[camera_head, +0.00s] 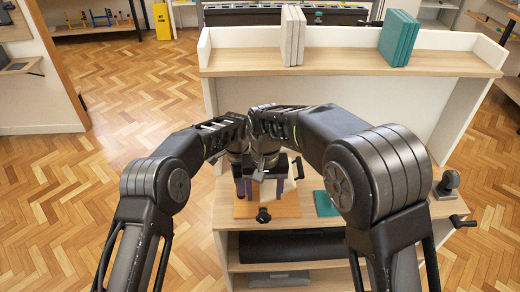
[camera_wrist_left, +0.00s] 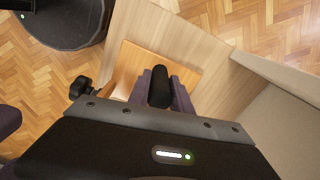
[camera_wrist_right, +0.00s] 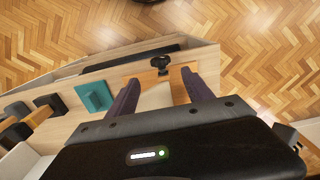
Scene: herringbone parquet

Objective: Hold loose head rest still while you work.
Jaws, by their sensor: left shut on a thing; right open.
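My left gripper (camera_wrist_left: 161,80) is shut on a black rounded piece (camera_wrist_left: 160,90), which shows between its purple fingers in the left wrist view. It may be the head rest; I cannot tell for sure. An orange board (camera_wrist_left: 128,60) lies beneath it on the wooden shelf. My right gripper (camera_wrist_right: 159,80) is open above the same board (camera_wrist_right: 143,78), with a pale piece (camera_wrist_right: 157,98) visible between its purple fingers. A black knob (camera_wrist_right: 160,64) sits at the board's edge; it also shows in the head view (camera_head: 263,215). My wrists hide most of the assembly there.
A teal block (camera_head: 325,204) lies right of the board, and a grey rounded object (camera_head: 447,184) stands farther right. A raised shelf (camera_head: 340,62) behind holds white books (camera_head: 292,36) and teal books (camera_head: 399,38). Parquet floor (camera_head: 60,180) is open to the left.

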